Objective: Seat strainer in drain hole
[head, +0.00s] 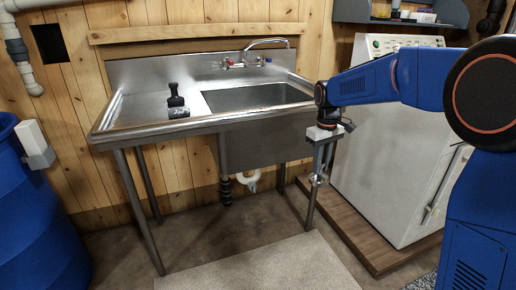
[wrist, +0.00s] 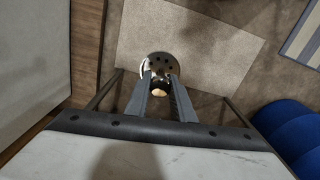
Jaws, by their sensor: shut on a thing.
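My gripper (head: 319,172) points down in front of the sink's right front corner, outside the basin and below the rim. It is shut on the strainer (head: 317,180), a small round metal piece. In the wrist view the strainer (wrist: 160,67) shows as a shiny perforated disc at the fingertips (wrist: 158,88), with a pale round spot between the fingers. The steel sink (head: 160,132) stands against the wall, its basin (head: 255,97) on the right and a flat drainboard on the left. The drain hole is hidden inside the basin; the sink does not clearly show in the wrist view.
A faucet (head: 265,43) with red and blue handles is behind the basin. A black object (head: 176,99) stands on the drainboard. A white machine (head: 385,140) on a wooden platform (head: 345,228) is close to the right. A blue barrel (head: 40,220) stands left. A pale mat (head: 265,268) lies on the floor.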

